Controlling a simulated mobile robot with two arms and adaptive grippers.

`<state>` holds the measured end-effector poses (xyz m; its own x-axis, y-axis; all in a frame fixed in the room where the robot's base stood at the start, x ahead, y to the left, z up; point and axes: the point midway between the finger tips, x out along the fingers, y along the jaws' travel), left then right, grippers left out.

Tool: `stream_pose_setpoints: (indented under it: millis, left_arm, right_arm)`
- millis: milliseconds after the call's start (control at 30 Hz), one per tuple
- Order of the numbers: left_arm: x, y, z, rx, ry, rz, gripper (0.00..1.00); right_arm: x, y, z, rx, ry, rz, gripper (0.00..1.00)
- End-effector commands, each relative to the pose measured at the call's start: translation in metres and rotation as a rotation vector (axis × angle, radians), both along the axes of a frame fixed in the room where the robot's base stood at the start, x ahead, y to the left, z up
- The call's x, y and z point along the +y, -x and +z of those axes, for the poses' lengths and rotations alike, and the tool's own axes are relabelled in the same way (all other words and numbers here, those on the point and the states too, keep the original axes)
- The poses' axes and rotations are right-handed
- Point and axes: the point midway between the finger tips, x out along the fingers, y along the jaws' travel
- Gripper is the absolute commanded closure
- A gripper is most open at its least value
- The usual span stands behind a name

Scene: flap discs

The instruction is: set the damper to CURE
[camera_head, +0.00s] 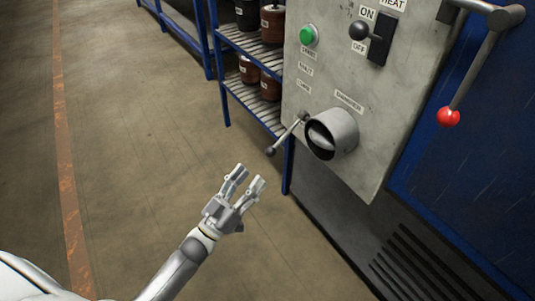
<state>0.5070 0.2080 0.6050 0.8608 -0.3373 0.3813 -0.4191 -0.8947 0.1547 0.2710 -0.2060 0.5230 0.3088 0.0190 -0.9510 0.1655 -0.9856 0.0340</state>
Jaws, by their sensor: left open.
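The damper (339,133) is a round grey duct piece with a dark opening, low on the grey control panel. Its lever (288,135) slants down and left from the pivot and ends in a dark knob (270,152). A DAMPER label (349,100) sits above the duct. My left gripper (249,179) is open and empty, below and left of the knob, apart from it. My right gripper is out of view.
The panel (378,90) also carries a green button (308,35) and a HEAT switch with a black knob (359,30). A red-knobbed lever (448,117) hangs at the right. A blue rack (243,45) holds several cans behind. Floor at left is clear.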

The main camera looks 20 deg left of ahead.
Motion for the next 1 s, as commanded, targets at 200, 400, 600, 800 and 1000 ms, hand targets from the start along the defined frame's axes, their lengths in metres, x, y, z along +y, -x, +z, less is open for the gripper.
stream_pose_setpoints:
  millis: [200, 400, 600, 800, 1000]
  left_arm:
    - [-0.013, -0.035, 0.016, -0.004, 0.001, 0.002, 0.50]
    - [-0.025, -0.065, 0.029, -0.001, 0.001, 0.001, 0.50]
    - [-0.032, -0.082, 0.035, 0.001, -0.001, 0.002, 0.50]
    - [-0.033, -0.085, 0.036, 0.004, -0.001, 0.002, 0.50]
    - [-0.033, -0.085, 0.037, 0.004, 0.000, 0.002, 0.57]
  right_arm:
    - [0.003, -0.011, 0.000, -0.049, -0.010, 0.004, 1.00]
    - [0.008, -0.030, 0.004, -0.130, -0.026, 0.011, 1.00]
    - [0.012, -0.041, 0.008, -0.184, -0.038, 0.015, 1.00]
    - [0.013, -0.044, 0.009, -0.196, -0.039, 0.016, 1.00]
    - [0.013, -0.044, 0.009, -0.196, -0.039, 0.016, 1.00]
